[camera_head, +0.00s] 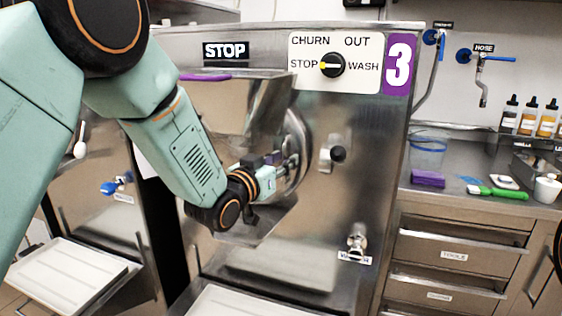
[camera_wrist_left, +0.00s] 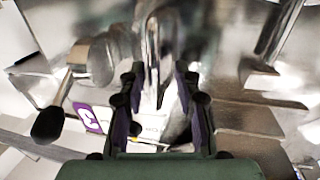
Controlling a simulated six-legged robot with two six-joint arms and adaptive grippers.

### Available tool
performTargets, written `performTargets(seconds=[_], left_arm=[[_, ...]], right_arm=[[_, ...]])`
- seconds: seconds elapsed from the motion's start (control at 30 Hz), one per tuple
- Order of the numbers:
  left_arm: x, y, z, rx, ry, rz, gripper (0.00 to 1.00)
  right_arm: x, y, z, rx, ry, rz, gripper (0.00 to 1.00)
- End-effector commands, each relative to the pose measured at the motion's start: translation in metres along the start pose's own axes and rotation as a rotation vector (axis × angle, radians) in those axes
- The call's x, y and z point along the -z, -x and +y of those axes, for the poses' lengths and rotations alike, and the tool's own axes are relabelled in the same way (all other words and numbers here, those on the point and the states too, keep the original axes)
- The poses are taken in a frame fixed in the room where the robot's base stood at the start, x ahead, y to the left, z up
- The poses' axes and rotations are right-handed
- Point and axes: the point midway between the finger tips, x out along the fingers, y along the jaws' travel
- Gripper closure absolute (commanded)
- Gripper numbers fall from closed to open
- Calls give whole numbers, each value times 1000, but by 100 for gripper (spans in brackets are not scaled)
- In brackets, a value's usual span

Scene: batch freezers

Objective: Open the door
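The batch freezer marked 3 (camera_head: 385,120) has a steel front with a round metal door (camera_head: 297,140), mostly hidden behind a steel hopper and my left arm. A latch with a black knob (camera_head: 338,154) sits just right of the door; a black knob also shows in the left wrist view (camera_wrist_left: 47,125). My left gripper (camera_head: 285,164) is in front of the door. In the left wrist view its two fingers (camera_wrist_left: 160,90) are apart, with a shiny metal bar (camera_wrist_left: 153,65) between them. I cannot tell whether they touch it. My right gripper is not in view.
A steel hopper (camera_head: 225,100) juts out above my left gripper, and a steel chute (camera_head: 258,228) lies below it. A tap (camera_head: 357,240) is low on the front. White trays (camera_head: 70,275) stand in front. A counter with bottles (camera_head: 528,115) and a green-handled tool is at the right.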

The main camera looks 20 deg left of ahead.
Motion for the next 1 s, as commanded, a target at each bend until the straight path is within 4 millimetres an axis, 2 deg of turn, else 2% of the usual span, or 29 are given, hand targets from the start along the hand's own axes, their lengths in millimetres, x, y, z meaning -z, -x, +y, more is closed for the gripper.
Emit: performTargets(seconds=[0.13, 0.53, 1.0], left_arm=[[0, -1, 1, -2, -1, 0, 67], [0, 0, 1, -1, -1, 0, 100], [1, 0, 0, 0, -1, 3, 100]], right_arm=[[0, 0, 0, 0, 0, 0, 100], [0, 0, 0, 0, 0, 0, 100], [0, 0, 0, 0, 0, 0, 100]])
